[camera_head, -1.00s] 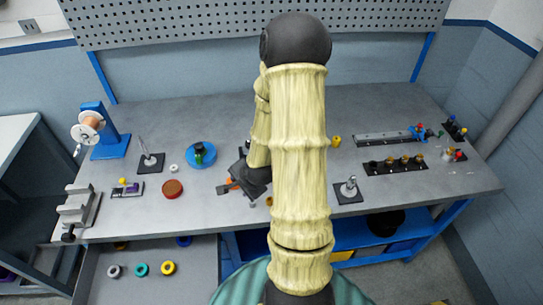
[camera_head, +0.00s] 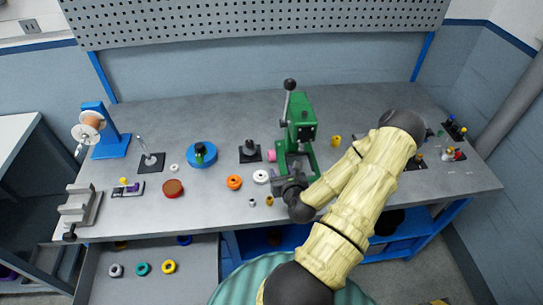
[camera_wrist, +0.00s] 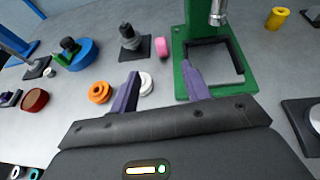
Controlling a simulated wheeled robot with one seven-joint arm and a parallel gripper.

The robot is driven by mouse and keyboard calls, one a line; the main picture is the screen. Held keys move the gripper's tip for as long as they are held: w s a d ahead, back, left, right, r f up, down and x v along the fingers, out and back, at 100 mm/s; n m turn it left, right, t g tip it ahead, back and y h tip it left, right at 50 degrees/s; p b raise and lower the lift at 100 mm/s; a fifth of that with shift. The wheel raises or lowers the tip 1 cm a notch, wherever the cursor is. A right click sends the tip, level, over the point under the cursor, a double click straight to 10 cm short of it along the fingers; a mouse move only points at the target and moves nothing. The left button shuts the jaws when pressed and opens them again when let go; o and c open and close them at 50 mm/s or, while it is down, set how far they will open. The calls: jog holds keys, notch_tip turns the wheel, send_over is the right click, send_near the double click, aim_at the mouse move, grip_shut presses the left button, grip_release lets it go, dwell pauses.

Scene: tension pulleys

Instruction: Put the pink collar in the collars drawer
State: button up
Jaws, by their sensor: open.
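The pink collar (camera_head: 271,155) lies on the bench, just left of the green press and right of a dark block fixture. It also shows in the wrist view (camera_wrist: 161,46), beyond my fingertips. My gripper (camera_wrist: 160,88) is open and empty, with its purple fingers spread over the bench. In the head view my gripper (camera_head: 283,187) is at the foot of the press, nearer the front edge than the pink collar. An open drawer (camera_head: 200,270) below the bench at the left holds grey, teal and yellow rings; its label is not visible.
The green press (camera_head: 300,130) stands right beside the pink collar. An orange collar (camera_head: 234,182) and a white collar (camera_head: 261,176) lie in front of it. A blue round base (camera_head: 202,155) and a red-brown disc (camera_head: 173,189) stand to the left.

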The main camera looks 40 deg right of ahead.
jog(key=p, duration=0.5)
send_near(272, 154)
jog(key=x, duration=0.5)
jog(key=shift+w+d+r, duration=0.1)
jog(key=shift+w+r, duration=0.1)
jog(key=shift+r, duration=0.05)
jog(key=shift+w+d+f, duration=0.1)
jog(key=shift+w+f, duration=0.05)
jog(key=shift+f+p+x, duration=0.15)
jog(key=shift+p+x, duration=0.65)
jog(key=shift+x, duration=0.5)
jog(key=shift+f+p+x, duration=0.1)
jog(key=shift+p+x, duration=0.7)
jog(key=shift+x, duration=0.5)
grip_shut()
